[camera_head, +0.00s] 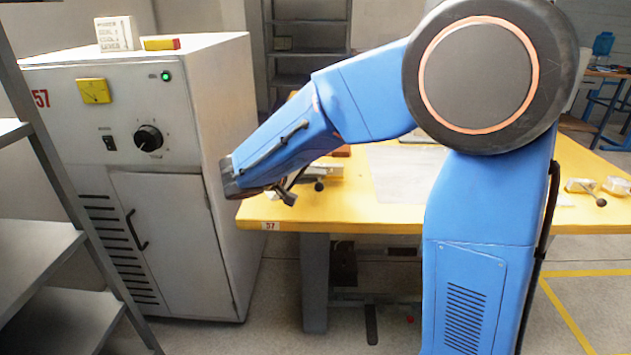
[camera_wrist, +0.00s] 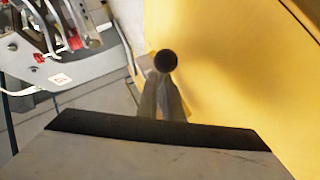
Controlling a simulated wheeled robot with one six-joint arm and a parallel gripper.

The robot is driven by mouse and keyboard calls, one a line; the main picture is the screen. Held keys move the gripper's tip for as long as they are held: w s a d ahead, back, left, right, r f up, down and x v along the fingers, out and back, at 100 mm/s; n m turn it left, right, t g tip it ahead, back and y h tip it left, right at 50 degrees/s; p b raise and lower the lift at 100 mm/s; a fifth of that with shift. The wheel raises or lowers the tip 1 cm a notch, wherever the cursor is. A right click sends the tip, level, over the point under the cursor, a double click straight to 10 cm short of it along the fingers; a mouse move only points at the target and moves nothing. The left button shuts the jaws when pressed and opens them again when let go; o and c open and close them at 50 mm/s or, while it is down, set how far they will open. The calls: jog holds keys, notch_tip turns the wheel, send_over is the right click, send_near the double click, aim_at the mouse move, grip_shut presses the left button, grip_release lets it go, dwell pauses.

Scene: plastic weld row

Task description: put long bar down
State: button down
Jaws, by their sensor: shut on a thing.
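My gripper (camera_head: 287,192) is at the front left edge of the yellow table, beside the grey cabinet. In the wrist view, its two grey fingers (camera_wrist: 164,88) are close together. They are shut on the long bar, of which a dark round end (camera_wrist: 166,61) shows at the fingertips. The rest of the bar is hidden or too small to make out. Yellow table top lies to the right of the fingertips in that view. I cannot tell whether the bar touches the table.
The yellow table (camera_head: 390,213) carries a grey plate (camera_head: 405,170) and a small fixture with a black knob (camera_head: 319,186) just right of my gripper. The grey cabinet (camera_head: 165,200) stands close on the left. A metal shelf (camera_head: 35,262) is at the front left.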

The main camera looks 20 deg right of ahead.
jog(key=shift+f, duration=0.8)
jog(key=shift+f, duration=0.1)
jog(key=c, duration=2.2)
grip_release()
